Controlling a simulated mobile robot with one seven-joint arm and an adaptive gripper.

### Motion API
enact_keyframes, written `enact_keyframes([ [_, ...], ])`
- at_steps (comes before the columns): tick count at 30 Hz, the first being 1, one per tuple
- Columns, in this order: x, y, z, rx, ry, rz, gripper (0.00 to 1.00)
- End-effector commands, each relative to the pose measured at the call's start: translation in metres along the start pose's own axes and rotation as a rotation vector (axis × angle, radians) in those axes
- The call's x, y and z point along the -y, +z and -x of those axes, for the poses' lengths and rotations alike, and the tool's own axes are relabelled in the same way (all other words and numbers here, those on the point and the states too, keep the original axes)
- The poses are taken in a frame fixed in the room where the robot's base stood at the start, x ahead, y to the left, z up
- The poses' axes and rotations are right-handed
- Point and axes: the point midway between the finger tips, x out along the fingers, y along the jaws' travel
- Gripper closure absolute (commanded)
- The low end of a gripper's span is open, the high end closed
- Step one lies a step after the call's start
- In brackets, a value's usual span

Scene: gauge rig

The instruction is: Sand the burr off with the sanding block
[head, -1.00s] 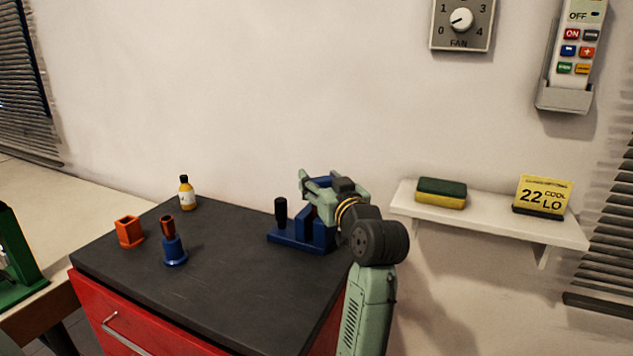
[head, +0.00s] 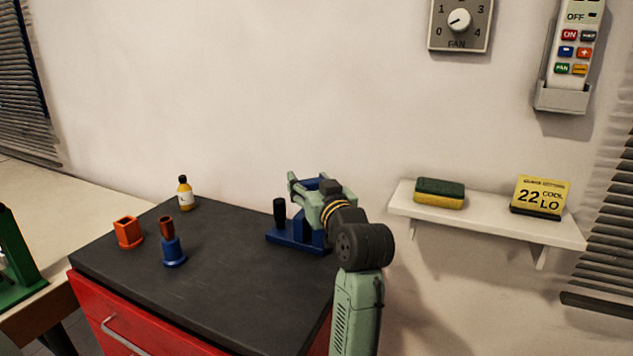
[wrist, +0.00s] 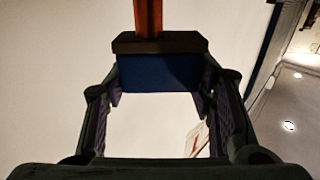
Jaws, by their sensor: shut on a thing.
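In the wrist view my gripper (wrist: 161,92) is shut on a blue block with a dark brown layer, which I take as the sanding block (wrist: 160,72). An orange-brown bar (wrist: 148,16) stands directly beyond the brown layer; I cannot tell whether they touch. In the head view my gripper (head: 294,188) is at the blue fixture (head: 288,241) with a black knob, at the back right of the dark worktop. My gripper and arm hide much of the fixture. No burr can be made out.
On the worktop (head: 240,290) stand a yellow bottle (head: 185,195), an orange open box (head: 127,232) and a blue stand (head: 173,252) with a brown tube. A wall shelf (head: 480,222) at right holds a sponge (head: 440,193) and a yellow display (head: 540,196). The worktop's middle is clear.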

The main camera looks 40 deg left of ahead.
Motion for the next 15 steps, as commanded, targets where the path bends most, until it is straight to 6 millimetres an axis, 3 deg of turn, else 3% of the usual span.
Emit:
enact_keyframes([
  [15, 0.0064, 0.0041, -0.0013, 0.009, -0.004, -0.003, 0.79],
])
